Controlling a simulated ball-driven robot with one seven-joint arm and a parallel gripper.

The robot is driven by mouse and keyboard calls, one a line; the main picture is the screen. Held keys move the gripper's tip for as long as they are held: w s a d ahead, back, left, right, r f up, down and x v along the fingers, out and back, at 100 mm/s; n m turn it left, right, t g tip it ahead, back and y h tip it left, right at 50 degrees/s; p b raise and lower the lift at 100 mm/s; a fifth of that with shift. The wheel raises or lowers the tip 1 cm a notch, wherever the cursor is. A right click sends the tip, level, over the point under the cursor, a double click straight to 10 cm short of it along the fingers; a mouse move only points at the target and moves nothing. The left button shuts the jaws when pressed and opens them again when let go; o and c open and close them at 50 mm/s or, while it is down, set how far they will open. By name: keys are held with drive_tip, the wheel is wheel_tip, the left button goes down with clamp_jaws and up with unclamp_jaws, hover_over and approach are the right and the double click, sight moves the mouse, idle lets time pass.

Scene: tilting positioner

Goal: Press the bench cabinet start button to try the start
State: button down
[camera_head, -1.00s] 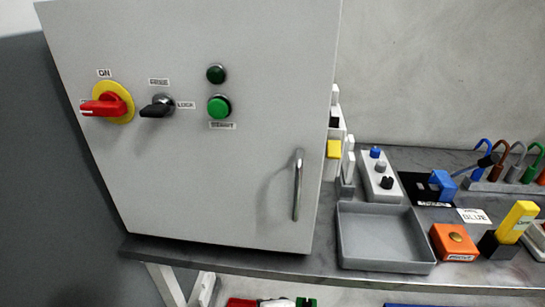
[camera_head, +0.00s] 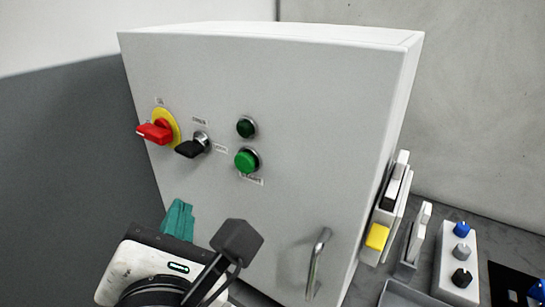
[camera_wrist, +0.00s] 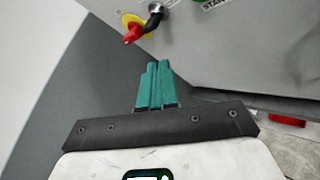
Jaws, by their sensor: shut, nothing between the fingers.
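The grey bench cabinet (camera_head: 290,130) shows its front face in the head view. The green start button (camera_head: 247,160) sits on that face, below a dark green lamp (camera_head: 246,127). In the wrist view only the lower edge of a green part (camera_wrist: 198,1) shows at the top, above a cut-off START label (camera_wrist: 216,4). My gripper (camera_head: 180,212) has teal fingers, in front of the cabinet, below and left of the button and apart from it. In the wrist view the fingers of my gripper (camera_wrist: 158,64) are together with nothing between them.
A red rotary switch (camera_head: 155,131) on a yellow disc and a black selector (camera_head: 192,146) stick out left of the button. A metal door handle (camera_head: 317,263) is at lower right. White and yellow parts (camera_head: 378,236) stand beside the cabinet's right side. A control box (camera_head: 459,260) lies further right.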

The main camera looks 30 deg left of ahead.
sight(244, 163)
idle(0.3)
drive_tip(key=w+b, duration=0.1)
drive_tip(key=w, duration=0.7)
drive_tip(key=shift+w+d, duration=0.3)
drive_tip(key=shift+w, duration=0.1)
idle(1.8)
drive_tip(key=shift+w, duration=0.4)
drive_tip(key=shift+w+d+p, duration=0.1)
drive_tip(key=shift+w+p, duration=0.25)
drive_tip(key=shift+w, duration=0.1)
idle(0.7)
idle(0.3)
drive_tip(key=shift+s, duration=0.9)
